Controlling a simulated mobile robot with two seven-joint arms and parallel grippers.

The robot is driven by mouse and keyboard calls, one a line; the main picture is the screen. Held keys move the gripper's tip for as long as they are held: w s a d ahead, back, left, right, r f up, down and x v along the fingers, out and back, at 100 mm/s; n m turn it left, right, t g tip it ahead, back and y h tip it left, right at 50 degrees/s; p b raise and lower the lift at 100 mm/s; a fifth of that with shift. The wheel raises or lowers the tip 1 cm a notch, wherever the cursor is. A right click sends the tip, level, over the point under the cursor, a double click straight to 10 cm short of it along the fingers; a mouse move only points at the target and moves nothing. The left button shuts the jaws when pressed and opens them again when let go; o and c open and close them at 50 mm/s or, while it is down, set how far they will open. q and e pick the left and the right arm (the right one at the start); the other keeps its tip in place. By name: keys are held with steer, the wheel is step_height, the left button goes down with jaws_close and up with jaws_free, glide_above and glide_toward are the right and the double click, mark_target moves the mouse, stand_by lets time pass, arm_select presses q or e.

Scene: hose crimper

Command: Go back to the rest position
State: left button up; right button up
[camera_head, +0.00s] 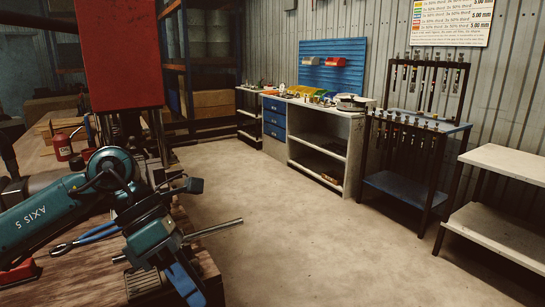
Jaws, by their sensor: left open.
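My left arm comes in from the left over a wooden workbench (75,262). My left gripper (187,284) is at the bottom of the view, pointing down near the bench's front right corner. It is open, and I see nothing held in it, though its fingertips are partly cut off by the dark shapes around them. A metal rod (215,228) sticks out to the right beside the gripper body. A tall red machine part (118,55) stands behind the arm. My right gripper is not in view.
Blue-handled pliers (90,237) and a red can (62,147) are on the bench. Concrete floor (265,200) lies open to the right. Along the wall are a drawer bench (330,145), a tool rack (405,190) and a pale shelf table (500,225).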

arm_select(q)
steer(key=s+d+r+n+g+h+p, duration=0.1)
steer(key=s+d+n+h, duration=0.1)
steer(key=d+h, duration=0.4)
steer(key=s+d+r+n+g+h, duration=0.1)
steer(key=s+d+n+g+h, duration=0.15)
steer(key=d+h, duration=0.3)
steer(key=w+a+f+n+t+y+p, duration=0.1)
steer(key=w+a+f+n+t, duration=0.2)
steer(key=n+t, duration=0.9)
steer(key=w+a+f+n+t+y+p, duration=0.1)
steer(key=w+f+n+t, duration=0.3)
steer(key=n+t, duration=0.9)
steer(key=a+f+n+g+y, duration=0.2)
steer(key=a+f+n+y, duration=0.3)
steer(key=f+n+y, duration=0.4)
steer(key=s+a+f+n+g+y, duration=0.2)
steer(key=s+f+n, duration=0.2)
steer(key=s+f, duration=0.2)
steer(key=s+a+f+n+g+y+p, duration=0.1)
steer(key=s+a+f+n+g, duration=0.2)
steer(key=s+f, duration=0.3)
step_height(320, 180, down, 3)
steer(key=shift+s+n+g+y, duration=0.25)
steer(key=shift+n+g+y, duration=0.1)
